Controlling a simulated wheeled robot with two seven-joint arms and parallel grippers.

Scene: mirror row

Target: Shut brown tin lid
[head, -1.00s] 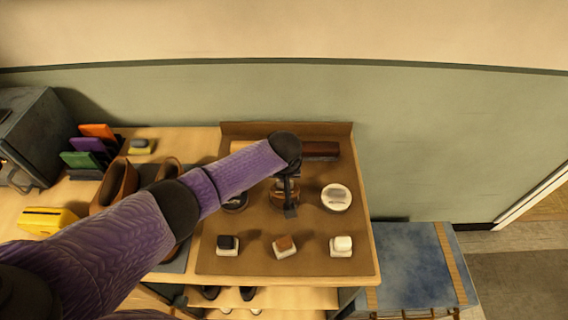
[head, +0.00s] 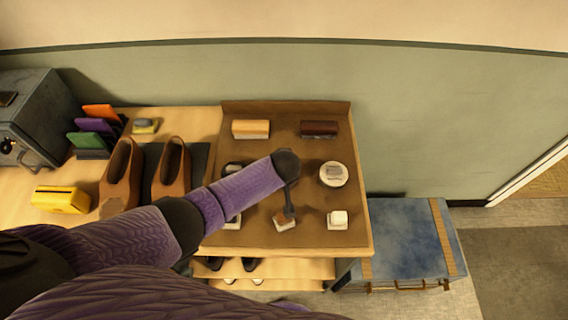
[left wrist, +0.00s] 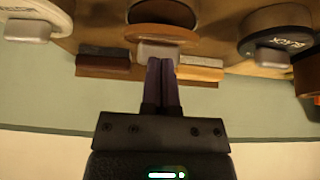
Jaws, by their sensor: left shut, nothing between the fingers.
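The brown tin (left wrist: 161,34) shows in the left wrist view just beyond my fingertips, with an orange-brown rim, a darker round part and a grey tab. I cannot tell how far its lid is tilted. In the head view my arm and hand hide most of it. My right gripper is not in view.
A pale tin (head: 333,174) stands right of the brown tin, a black tin (left wrist: 278,28) on its other side. Brushes (head: 250,129) lie behind. Small blocks (head: 338,220) line the front of the brown mat (head: 310,240). Brown shoes (head: 172,170) stand left.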

